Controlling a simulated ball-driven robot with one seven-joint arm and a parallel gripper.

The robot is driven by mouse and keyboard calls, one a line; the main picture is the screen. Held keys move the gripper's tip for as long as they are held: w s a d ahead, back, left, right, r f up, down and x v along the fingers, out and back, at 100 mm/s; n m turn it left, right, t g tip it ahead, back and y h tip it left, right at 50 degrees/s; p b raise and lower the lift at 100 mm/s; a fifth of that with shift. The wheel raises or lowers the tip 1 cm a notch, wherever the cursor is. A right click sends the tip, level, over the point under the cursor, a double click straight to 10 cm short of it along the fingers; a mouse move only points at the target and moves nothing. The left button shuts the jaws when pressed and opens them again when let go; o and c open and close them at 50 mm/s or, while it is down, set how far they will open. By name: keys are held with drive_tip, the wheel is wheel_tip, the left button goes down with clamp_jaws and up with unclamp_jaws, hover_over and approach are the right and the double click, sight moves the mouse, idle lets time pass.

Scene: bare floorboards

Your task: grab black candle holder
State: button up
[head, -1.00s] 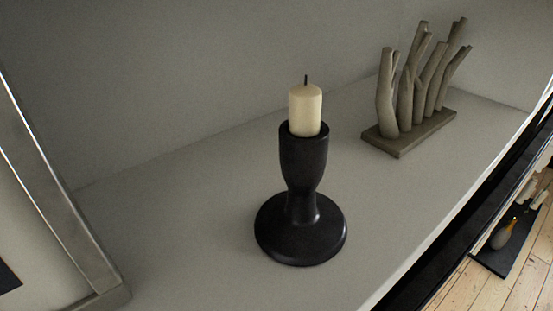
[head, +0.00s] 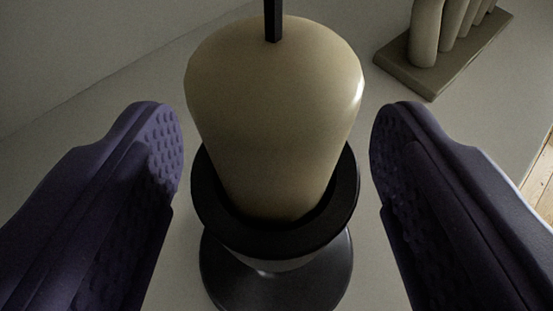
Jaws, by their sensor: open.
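The black candle holder (head: 275,240) stands upright on a grey shelf, with its round cup rim near the middle of the view and its wide base below. A cream candle (head: 275,110) with a black wick sits in its cup and hides the far part of the rim. My gripper (head: 277,160) is open, with one dark purple finger on each side of the candle and the holder's rim. A visible gap lies between each finger and the holder. The holder's stem is mostly hidden under the cup.
A grey-brown sculpture of upright branch shapes on a flat base (head: 445,60) stands at the upper right, behind the right finger. The pale shelf top (head: 375,275) is bare around the holder. A wall rises at the upper left. Wooden floor shows at the right edge.

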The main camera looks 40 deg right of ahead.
drive_tip(key=shift+x, duration=1.1)
drive_tip(key=shift+s+a, duration=0.1)
drive_tip(key=shift+s, duration=0.05)
drive_tip(key=shift+s+r, duration=0.1)
drive_tip(key=shift+c, duration=0.8)
clamp_jaws()
drive_tip(key=shift+r, duration=0.1)
